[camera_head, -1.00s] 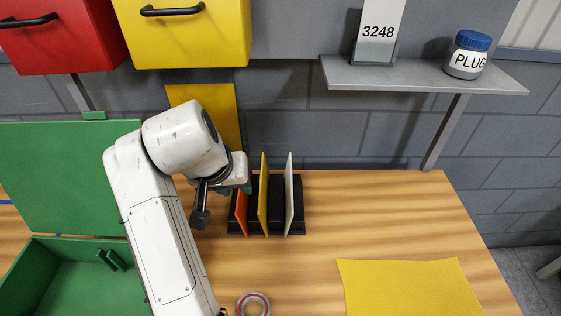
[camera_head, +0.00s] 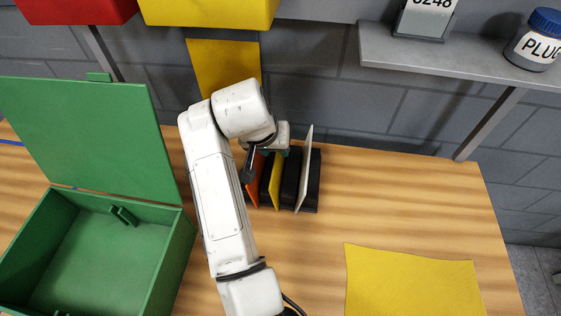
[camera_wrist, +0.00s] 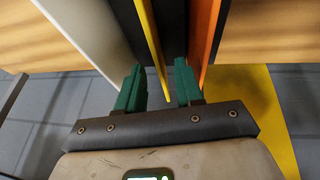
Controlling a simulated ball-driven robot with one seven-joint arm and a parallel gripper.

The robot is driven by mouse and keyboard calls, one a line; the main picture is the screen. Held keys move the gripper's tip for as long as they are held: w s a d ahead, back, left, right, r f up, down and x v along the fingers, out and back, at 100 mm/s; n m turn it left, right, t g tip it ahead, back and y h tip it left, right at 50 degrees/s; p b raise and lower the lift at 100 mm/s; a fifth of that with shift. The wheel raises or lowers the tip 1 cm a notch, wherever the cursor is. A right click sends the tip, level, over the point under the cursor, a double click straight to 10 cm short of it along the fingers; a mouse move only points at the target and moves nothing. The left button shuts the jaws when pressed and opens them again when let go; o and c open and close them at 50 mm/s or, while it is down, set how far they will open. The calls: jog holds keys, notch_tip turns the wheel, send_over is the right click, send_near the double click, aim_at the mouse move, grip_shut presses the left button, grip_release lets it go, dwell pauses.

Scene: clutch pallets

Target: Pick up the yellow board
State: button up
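The yellow board (camera_head: 276,178) stands upright in a black rack (camera_head: 310,192), between an orange board (camera_head: 256,180) and a white board (camera_head: 304,170). In the wrist view the yellow board (camera_wrist: 150,38) shows edge-on between the two green fingers of my gripper (camera_wrist: 158,70). The fingers are apart, with gaps to the board, so the gripper is open. The orange board (camera_wrist: 204,35) is close to the right finger, and the white board (camera_wrist: 85,30) lies off to the left. In the head view my wrist hides most of the fingers and the boards' top edges.
A green open box (camera_head: 110,250) with its lid raised stands at left. A yellow sheet (camera_head: 410,282) lies flat at front right. A grey shelf (camera_head: 450,62) with a jar (camera_head: 536,40) is at upper right. Bare wooden table lies right of the rack.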

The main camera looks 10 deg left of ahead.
aim_at(278, 155)
jog(key=shift+s+x, duration=0.2)
jog(key=shift+x, duration=0.75)
jog(key=shift+s+x, duration=0.15)
jog(key=shift+x, duration=0.8)
jog(key=shift+f, duration=0.1)
jog(key=shift+c, duration=0.3)
grip_shut()
